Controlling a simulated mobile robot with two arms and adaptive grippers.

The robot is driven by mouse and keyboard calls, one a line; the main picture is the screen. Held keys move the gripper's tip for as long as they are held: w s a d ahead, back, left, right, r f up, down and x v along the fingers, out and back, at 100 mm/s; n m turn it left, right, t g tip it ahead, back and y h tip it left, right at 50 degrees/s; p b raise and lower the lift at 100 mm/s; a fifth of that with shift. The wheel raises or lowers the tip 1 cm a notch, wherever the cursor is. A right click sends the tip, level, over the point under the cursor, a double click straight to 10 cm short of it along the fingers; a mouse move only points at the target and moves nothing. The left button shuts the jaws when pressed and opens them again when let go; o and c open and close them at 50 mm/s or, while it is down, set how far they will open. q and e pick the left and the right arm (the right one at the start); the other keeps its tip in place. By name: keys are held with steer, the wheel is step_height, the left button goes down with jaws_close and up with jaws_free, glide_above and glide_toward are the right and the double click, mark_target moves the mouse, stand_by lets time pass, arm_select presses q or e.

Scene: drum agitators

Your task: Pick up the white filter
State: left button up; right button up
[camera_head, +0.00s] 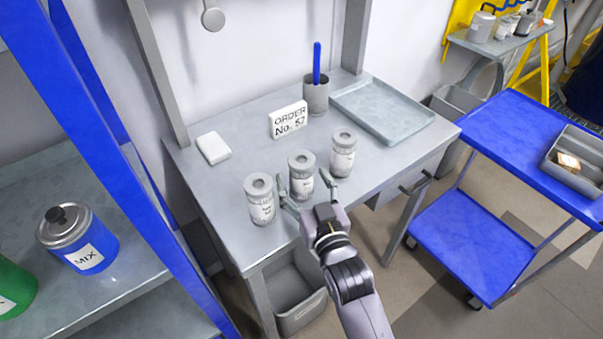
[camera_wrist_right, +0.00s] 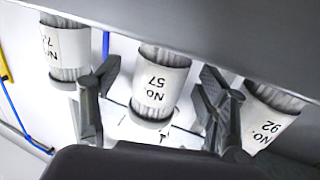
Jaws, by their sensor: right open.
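Three white ribbed filters with grey end caps and paper labels stand upright in a slanting row on the grey table: a left one (camera_head: 261,203), a middle one (camera_head: 301,178) and a right one (camera_head: 343,157). My right gripper (camera_head: 307,187) is open, with one finger on each side of the middle filter. In the right wrist view, upside down, the filter between the fingers reads "No. 57" (camera_wrist_right: 157,87). Filters reading "92" (camera_wrist_right: 268,118) and "No. 7…" (camera_wrist_right: 66,50) lie outside the fingers. I cannot tell whether the fingers touch the middle filter. My left gripper is out of view.
The grey table (camera_head: 225,185) holds a sign "ORDER No. 57" (camera_head: 288,120), a white block (camera_head: 213,148), a cup with a blue tool (camera_head: 316,95) and an empty grey tray (camera_head: 382,106). A blue cart (camera_head: 500,130) stands right; a blue-framed shelf (camera_head: 110,120) stands left.

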steer(key=shift+x, duration=0.9)
steer(key=shift+c, duration=0.3)
steer(key=c, duration=1.2)
